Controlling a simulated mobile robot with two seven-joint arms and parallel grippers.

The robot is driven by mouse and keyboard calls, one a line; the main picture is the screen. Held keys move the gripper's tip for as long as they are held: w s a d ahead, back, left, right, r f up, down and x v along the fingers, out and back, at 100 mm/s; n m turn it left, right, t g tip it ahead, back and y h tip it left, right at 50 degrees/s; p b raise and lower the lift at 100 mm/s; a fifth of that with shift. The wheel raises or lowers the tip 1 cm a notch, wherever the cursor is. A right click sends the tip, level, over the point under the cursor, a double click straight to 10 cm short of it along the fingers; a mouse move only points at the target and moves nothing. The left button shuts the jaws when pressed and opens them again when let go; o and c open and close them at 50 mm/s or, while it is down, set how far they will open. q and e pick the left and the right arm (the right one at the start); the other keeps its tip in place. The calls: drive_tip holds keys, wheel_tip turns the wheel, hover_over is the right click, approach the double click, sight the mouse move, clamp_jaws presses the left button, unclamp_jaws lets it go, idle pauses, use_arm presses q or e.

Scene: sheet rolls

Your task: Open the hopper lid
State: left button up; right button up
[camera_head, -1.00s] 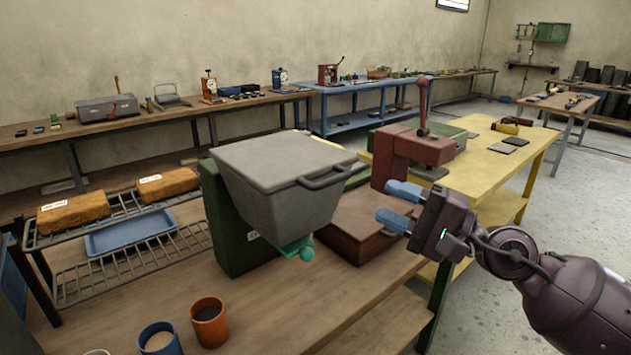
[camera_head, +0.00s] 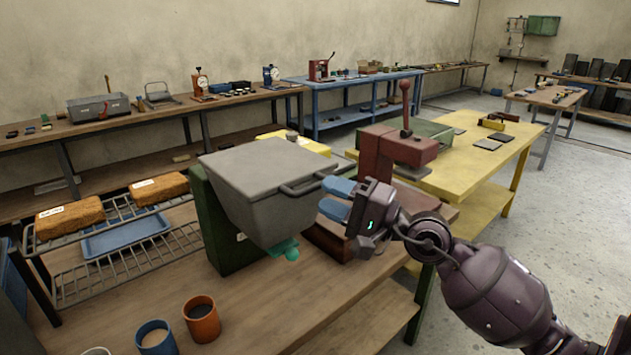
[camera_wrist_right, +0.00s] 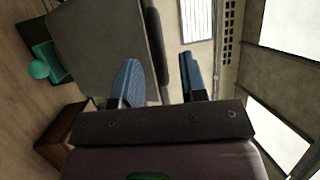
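The grey hopper (camera_head: 262,205) stands on a green housing (camera_head: 225,235) on the wooden bench. Its flat lid (camera_head: 255,165) is closed. A bar handle (camera_head: 300,190) runs along the lid's right front edge. My right gripper (camera_head: 326,198) is close to the right end of the handle, with its two blue fingers apart and nothing held. In the right wrist view the open fingers (camera_wrist_right: 160,75) point toward the hopper's grey wall (camera_wrist_right: 95,40) and a dark bar at its edge, which looks like the handle. I cannot tell whether they touch it. My left gripper is not in view.
A teal knob (camera_head: 291,254) sits under the hopper. An orange cup (camera_head: 202,320) and a blue cup (camera_head: 156,340) stand at the bench front. A wire rack (camera_head: 120,235) is on the left. A red press (camera_head: 392,150) stands behind my right gripper.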

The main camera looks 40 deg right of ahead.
sight(311, 189)
drive_tip(key=shift+p+x, duration=0.5)
drive_tip(key=shift+x, duration=1.65)
clamp_jaws()
